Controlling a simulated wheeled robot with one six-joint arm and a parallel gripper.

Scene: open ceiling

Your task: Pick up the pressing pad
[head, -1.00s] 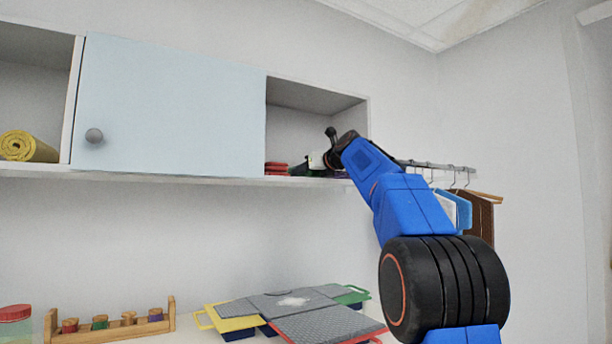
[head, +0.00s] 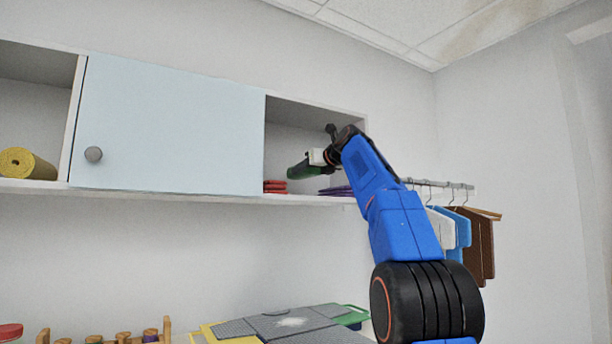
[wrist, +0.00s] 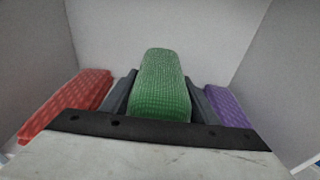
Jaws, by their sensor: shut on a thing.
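A green, fine-patterned pad (wrist: 162,84) stands between the two dark fingers of my gripper (wrist: 160,98) in the wrist view. My gripper is shut on it, with one finger along each side. In the head view the green pad (head: 301,170) sticks out to the left of my gripper (head: 318,161), inside the open right compartment of the wall cabinet. It appears held above the shelf board. Its rear end is hidden by the gripper.
Red folded pads (wrist: 68,105) lie left of my gripper and a purple one (wrist: 230,108) lies right, both close to the fingers. The compartment walls (head: 312,122) enclose the arm's end. A blue cabinet door (head: 170,125) is left; hangers (head: 455,190) hang right.

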